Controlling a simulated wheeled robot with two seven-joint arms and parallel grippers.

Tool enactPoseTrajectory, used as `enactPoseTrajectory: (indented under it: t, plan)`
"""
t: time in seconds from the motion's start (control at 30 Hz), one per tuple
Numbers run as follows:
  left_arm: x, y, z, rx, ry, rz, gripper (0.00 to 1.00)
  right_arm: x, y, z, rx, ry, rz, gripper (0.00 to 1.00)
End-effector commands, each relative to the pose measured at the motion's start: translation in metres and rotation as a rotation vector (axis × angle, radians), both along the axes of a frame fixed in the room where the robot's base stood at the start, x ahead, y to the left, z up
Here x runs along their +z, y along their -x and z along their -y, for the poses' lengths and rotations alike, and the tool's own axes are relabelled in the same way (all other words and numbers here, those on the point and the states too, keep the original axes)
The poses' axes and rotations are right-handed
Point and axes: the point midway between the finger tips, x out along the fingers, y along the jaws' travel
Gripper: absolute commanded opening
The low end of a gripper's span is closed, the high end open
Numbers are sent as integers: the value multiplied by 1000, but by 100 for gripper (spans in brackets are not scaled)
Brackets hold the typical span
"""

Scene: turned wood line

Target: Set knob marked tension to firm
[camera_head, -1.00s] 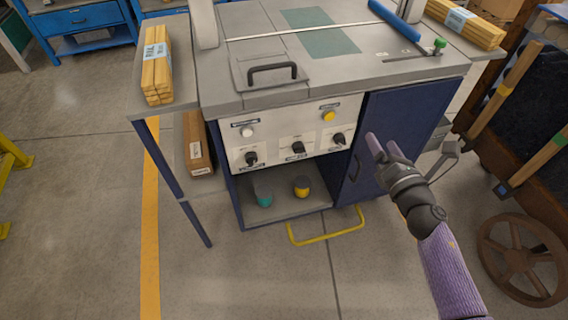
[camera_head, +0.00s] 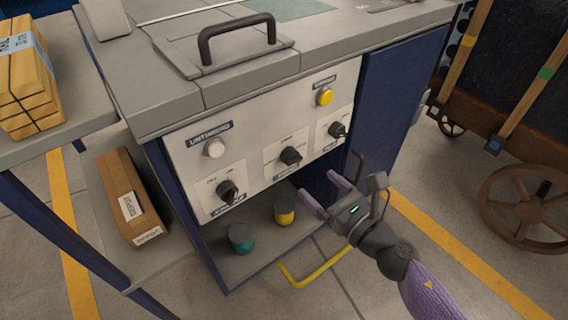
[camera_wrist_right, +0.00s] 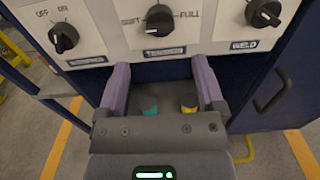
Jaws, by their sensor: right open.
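Three black knobs sit in a row on the white control panel (camera_head: 255,150): a left knob (camera_head: 227,190), a middle knob (camera_head: 290,156) and a right knob (camera_head: 337,130). In the right wrist view the left knob (camera_wrist_right: 64,37) has OFF and ON marks. The right knob (camera_wrist_right: 263,13) is partly cut off. My left gripper is not in view.
A white button (camera_head: 214,148) and a yellow button (camera_head: 324,96) sit above the knobs. Green and yellow containers stand on the shelf below. A black door handle (camera_head: 357,165) is close to my right gripper. A yellow bar (camera_head: 318,268) sticks out low in front.

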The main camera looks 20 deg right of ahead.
Motion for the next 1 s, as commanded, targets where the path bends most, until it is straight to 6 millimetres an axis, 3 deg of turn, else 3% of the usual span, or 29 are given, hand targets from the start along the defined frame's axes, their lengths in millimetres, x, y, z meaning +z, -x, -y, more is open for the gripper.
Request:
enactPoseTrajectory:
  t: [0.1, 0.3, 0.7, 1.0]
  plan:
    - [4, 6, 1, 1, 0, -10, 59, 5, -30, -10, 1, 1, 7, 87]
    - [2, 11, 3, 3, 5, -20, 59, 2, -65, -23, -2, -3, 2, 87]
    - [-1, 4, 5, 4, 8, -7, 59, 3, -76, -27, -1, -4, 1, 85]
    - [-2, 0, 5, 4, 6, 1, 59, 3, -76, -27, -1, -4, 1, 21]
